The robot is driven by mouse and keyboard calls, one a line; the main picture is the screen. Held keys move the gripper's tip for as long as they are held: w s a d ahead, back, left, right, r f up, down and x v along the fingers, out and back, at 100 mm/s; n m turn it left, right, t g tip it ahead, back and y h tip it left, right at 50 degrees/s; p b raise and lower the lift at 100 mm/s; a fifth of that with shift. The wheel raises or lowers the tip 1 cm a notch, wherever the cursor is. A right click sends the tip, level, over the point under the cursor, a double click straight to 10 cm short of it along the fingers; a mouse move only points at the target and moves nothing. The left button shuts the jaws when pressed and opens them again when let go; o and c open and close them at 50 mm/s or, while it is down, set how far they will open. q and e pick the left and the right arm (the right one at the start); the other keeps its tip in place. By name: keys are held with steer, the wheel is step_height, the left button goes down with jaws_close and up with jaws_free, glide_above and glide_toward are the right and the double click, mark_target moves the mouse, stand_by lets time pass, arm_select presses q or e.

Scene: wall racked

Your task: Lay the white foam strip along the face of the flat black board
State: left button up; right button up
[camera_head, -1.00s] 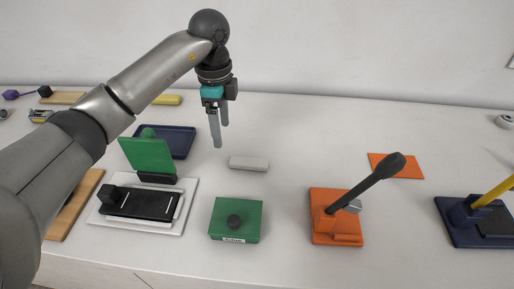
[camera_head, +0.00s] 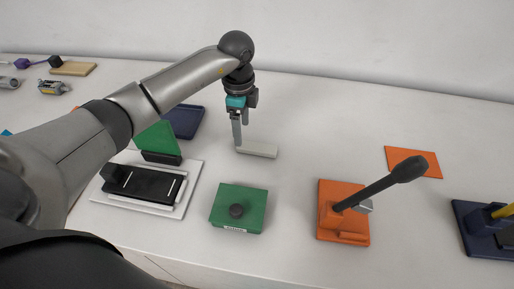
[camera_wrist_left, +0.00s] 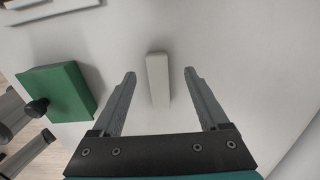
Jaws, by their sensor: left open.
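The white foam strip (camera_head: 258,149) is a short off-white bar lying flat on the table. In the left wrist view the strip (camera_wrist_left: 158,80) lies lengthwise between my open fingers, with a gap on each side. My left gripper (camera_head: 240,142) is open and empty, its fingertips low at the strip's left end. In the left wrist view the gripper (camera_wrist_left: 159,74) points down at the table. The flat black board (camera_head: 148,184) lies on a white base at the left, with thin white lines on it. My right gripper is out of view.
A green panel (camera_head: 157,138) stands tilted behind the board, and a dark blue tray (camera_head: 186,122) lies farther back. A green block with a black knob (camera_head: 238,208) is in front of the strip. An orange base with a lever (camera_head: 343,222) stands to the right.

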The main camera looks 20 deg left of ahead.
mark_target(257, 149)
arm_select(q)
steer(key=f, duration=0.5)
steer(key=shift+s+a+f, duration=0.1)
steer(key=shift+s, duration=0.15)
steer(key=shift+c, duration=0.2)
jaws_close()
